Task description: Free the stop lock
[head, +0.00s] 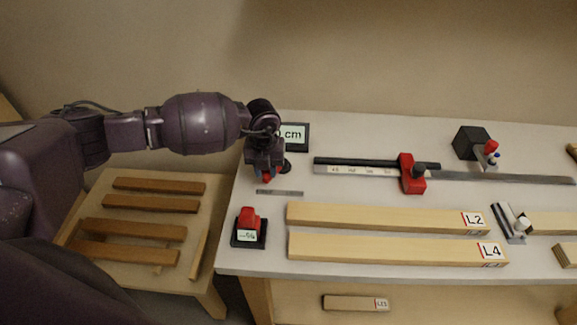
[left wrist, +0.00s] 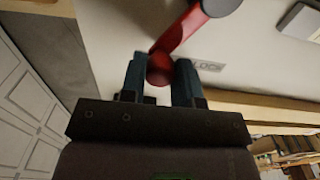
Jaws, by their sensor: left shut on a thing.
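My left gripper (head: 266,173) is at the left end of the bench, pointing down. In the left wrist view it (left wrist: 160,76) is shut on the rounded end of a red lever (left wrist: 182,30), with one finger on each side. In the head view the gripper hides most of the lever. A red stop block (head: 411,174) with a black knob sits on the rail. My right gripper is not in view.
A small display reading cm (head: 295,134) stands behind the gripper. A red button on a black base (head: 248,228) is in front. Boards L2 (head: 380,218) and L4 (head: 380,247) lie at the front. A black block (head: 471,141) stands behind the metal rail (head: 500,178).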

